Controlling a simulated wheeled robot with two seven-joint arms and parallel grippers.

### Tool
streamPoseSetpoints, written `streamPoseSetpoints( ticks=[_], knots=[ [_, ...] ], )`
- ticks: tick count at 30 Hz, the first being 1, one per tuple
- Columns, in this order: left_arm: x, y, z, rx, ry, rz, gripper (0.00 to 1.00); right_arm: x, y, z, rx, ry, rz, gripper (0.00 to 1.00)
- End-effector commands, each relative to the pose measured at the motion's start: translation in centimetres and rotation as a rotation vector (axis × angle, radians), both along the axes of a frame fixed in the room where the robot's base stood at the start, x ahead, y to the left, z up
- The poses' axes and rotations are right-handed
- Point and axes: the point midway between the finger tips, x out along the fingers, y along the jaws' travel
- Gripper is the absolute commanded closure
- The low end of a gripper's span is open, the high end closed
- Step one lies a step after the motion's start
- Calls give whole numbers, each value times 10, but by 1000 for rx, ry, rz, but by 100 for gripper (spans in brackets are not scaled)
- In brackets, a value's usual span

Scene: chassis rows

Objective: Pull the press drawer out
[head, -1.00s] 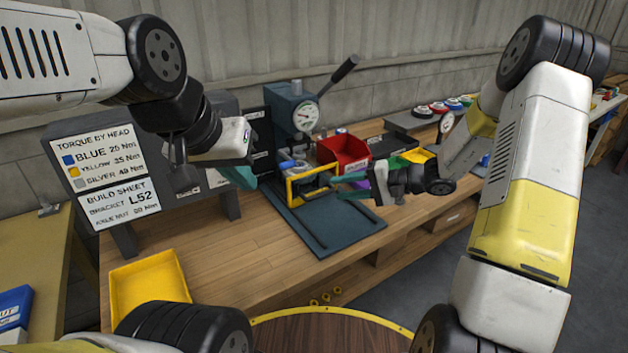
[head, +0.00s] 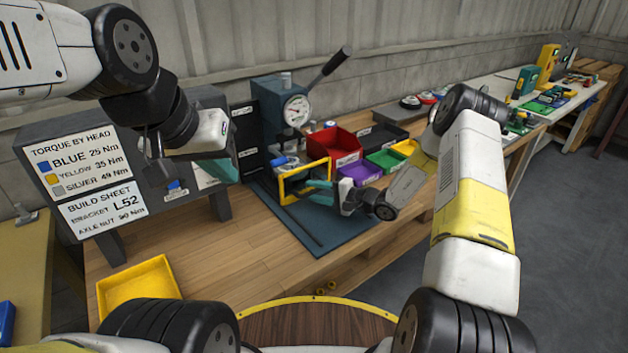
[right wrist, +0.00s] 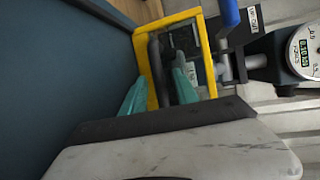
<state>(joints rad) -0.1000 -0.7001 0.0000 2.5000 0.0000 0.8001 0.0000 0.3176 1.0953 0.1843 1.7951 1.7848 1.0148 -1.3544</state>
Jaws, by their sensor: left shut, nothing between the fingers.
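The press (head: 293,112), dark blue with a round gauge and a black lever, stands at the back of the wooden bench. At its foot is a yellow rectangular frame (head: 283,192), which also shows in the right wrist view (right wrist: 148,62). A dark upright bar (right wrist: 157,70) shows within the frame; I cannot tell whether it is the drawer's handle. My right gripper (head: 318,186) is at the frame's right side. Its teal fingers (right wrist: 158,88) are apart, on either side of the bar, with no clear grip on it. My left gripper (head: 222,172) is shut and empty, left of the press.
A dark blue plate (head: 318,235) with a rail lies in front of the press. Red (head: 336,146), purple (head: 362,173) and green (head: 384,160) bins stand to the right. A sign board (head: 85,170) and a yellow tray (head: 138,290) are at left. The bench between is clear.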

Motion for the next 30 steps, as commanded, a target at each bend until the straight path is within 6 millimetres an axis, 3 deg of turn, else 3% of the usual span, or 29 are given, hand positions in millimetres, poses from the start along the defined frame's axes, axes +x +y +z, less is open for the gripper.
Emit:
streamPoseSetpoints(
  ticks=[10,15,30],
  knots=[
    [0,0,0,0,0,0,100,2,4,-1,-1,1,0,66],
    [0,0,0,0,0,0,100,2,4,-1,-1,1,0,99],
    [0,0,0,0,0,0,100,2,4,-1,-2,1,0,100]
  ],
)
